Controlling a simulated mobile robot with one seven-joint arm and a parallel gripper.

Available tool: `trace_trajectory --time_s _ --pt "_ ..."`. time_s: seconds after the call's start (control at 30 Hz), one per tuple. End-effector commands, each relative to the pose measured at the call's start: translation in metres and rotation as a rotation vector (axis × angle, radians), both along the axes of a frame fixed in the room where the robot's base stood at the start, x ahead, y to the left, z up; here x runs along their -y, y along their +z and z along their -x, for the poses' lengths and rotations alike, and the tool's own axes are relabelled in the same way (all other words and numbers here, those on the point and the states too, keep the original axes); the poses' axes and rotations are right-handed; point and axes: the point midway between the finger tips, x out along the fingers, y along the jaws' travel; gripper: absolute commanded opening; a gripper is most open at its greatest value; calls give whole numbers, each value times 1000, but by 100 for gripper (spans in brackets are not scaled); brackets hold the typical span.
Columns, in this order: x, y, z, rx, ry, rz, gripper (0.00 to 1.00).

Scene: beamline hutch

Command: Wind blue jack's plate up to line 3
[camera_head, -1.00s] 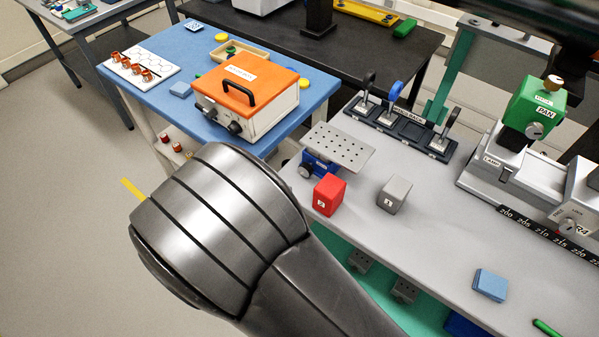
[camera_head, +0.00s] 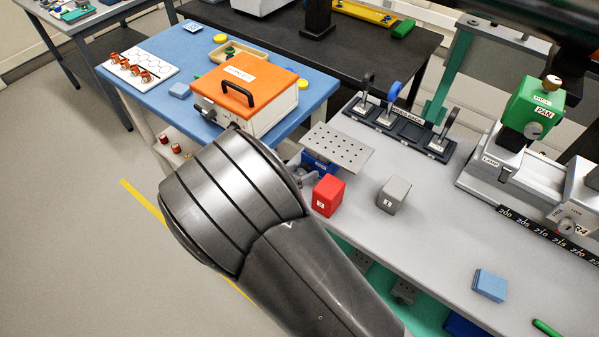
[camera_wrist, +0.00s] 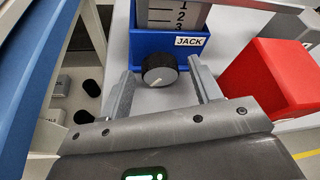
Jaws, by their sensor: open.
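The blue jack (camera_head: 318,167) stands on the grey bench under its perforated plate (camera_head: 338,148). In the wrist view its blue base (camera_wrist: 150,48) carries a JACK label. A grey scale (camera_wrist: 170,14) above the base shows 1, 2 and 3 from top down, with the 3 close to the base's rim. The jack's black knob (camera_wrist: 158,70), with a pale pointer mark, faces my gripper (camera_wrist: 161,75). My gripper is open, with one finger on each side of the knob. I cannot tell whether either finger touches it.
A red block (camera_head: 328,195) stands close to the right of the jack and fills the right of the wrist view (camera_wrist: 270,80). A grey block (camera_head: 393,194) is further right. An orange-topped box (camera_head: 258,80) sits on the blue table at left.

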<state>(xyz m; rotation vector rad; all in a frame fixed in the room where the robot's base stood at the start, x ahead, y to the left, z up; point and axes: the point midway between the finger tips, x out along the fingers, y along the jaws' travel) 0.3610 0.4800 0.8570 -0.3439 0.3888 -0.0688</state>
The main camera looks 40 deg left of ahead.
Motion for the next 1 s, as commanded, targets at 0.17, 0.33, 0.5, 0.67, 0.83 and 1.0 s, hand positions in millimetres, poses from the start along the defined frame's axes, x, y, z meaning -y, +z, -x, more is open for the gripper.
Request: trace_trajectory --time_s 0.17,0.33,0.5,0.67,0.83,1.0 --pt "0 0 0 0 0 0 58" --pt "0 0 0 0 0 0 48" --pt "0 0 0 0 0 0 34" --pt "0 0 0 0 0 0 21" --pt "0 0 0 0 1 -4 14" --pt "1 1 0 0 1 -73 14"
